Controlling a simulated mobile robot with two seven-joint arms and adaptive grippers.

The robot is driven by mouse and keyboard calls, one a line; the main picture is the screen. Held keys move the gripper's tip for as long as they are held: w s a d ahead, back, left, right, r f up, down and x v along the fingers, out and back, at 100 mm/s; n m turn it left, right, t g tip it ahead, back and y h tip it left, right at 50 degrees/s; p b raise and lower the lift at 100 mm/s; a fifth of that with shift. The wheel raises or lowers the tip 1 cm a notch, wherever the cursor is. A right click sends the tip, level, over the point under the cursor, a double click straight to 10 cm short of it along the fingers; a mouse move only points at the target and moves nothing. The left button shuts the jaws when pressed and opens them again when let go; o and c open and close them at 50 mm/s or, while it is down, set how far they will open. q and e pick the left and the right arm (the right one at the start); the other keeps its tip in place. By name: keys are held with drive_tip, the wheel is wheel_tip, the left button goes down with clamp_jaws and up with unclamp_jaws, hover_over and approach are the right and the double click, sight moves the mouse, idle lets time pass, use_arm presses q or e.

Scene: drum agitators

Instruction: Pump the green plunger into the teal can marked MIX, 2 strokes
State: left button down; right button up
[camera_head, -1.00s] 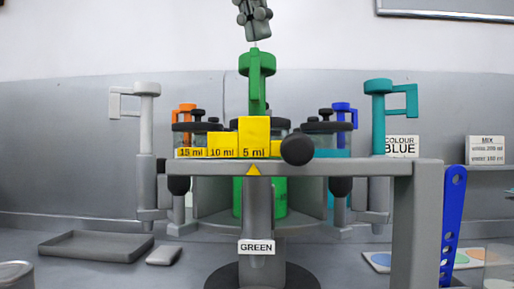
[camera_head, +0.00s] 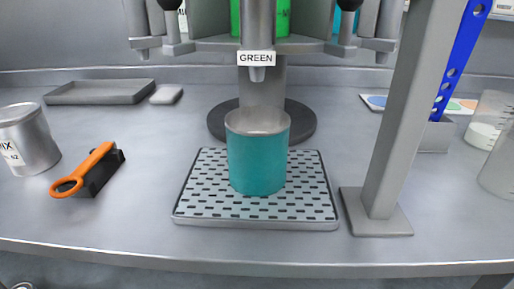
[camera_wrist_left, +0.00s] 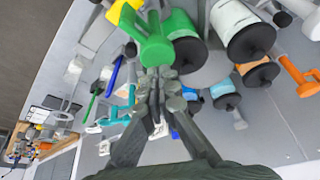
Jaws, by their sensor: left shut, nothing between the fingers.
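The teal can (camera_head: 256,162) stands upright on the drip tray (camera_head: 190,208), under the spout below the GREEN label (camera_head: 256,58). No MIX mark shows on its visible side. The green drum (camera_head: 283,18) is partly cut off at the top of the head view. The green plunger's handle (camera_wrist_left: 172,40) shows in the left wrist view. My left gripper (camera_wrist_left: 155,80) is shut and empty, with its fingertips close to the green handle; I cannot tell whether they touch. My right gripper is not in view.
A grey can with a MIX label (camera_head: 28,140) and an orange-handled tool (camera_head: 92,168) are at the left. A grey post (camera_head: 400,120) stands right of the tray, with a blue perforated strip (camera_head: 462,60) and clear beakers (camera_head: 490,120) beyond it. The front bench is clear.

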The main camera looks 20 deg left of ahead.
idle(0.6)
use_arm(q)
drive_tip(key=shift+f+b, duration=0.9)
drive_tip(key=shift+f, duration=0.7)
drive_tip(key=shift+r, duration=0.15)
drive_tip(key=shift+r+p, duration=0.8)
drive_tip(key=shift+p, duration=0.45)
drive_tip(key=shift+r+p, duration=0.6)
drive_tip(key=shift+r, duration=0.1)
drive_tip(key=shift+f, duration=0.1)
